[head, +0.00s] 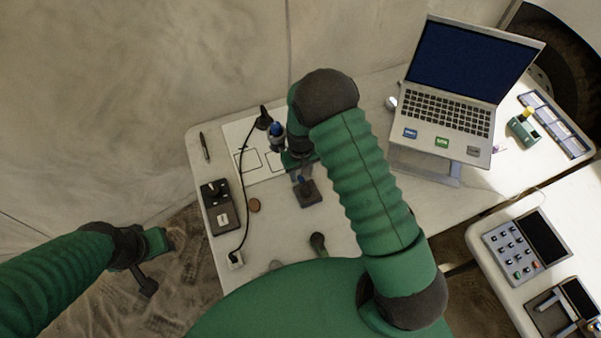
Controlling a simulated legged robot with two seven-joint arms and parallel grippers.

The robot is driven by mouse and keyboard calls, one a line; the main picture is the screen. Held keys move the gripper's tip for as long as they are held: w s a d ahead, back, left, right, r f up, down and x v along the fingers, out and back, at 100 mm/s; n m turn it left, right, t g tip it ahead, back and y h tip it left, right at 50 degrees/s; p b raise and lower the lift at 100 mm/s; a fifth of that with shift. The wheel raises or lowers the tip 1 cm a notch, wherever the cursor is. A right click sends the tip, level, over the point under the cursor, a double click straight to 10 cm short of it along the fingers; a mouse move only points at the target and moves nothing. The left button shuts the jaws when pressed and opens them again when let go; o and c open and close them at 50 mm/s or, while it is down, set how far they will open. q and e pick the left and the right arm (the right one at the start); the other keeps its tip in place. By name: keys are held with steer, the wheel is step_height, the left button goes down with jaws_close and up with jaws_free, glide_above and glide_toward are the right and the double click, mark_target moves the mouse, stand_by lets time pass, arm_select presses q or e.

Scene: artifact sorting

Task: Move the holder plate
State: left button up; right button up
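I cannot say for sure which thing is the holder plate. A small dark square piece (309,195) with a short blue part at its top edge lies or hangs just below my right gripper (297,160). The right gripper is over the right side of a white sheet with outlined squares (238,137). My arm hides part of this area, and I cannot tell whether the fingers hold anything. A blue-topped dark piece (277,131) stands just left of the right gripper. My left gripper (152,262) hangs off the table at lower left, with nothing visible in it.
A laptop on a stand (445,100) fills the table's right side. A dark control box (220,206), a pen (204,146), a brown disc (254,205) and a black cable (243,190) are on the left. Another table with a button panel (512,251) is at lower right.

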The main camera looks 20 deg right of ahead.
steer(key=shift+f, duration=0.35)
jaws_close()
stand_by(1.2)
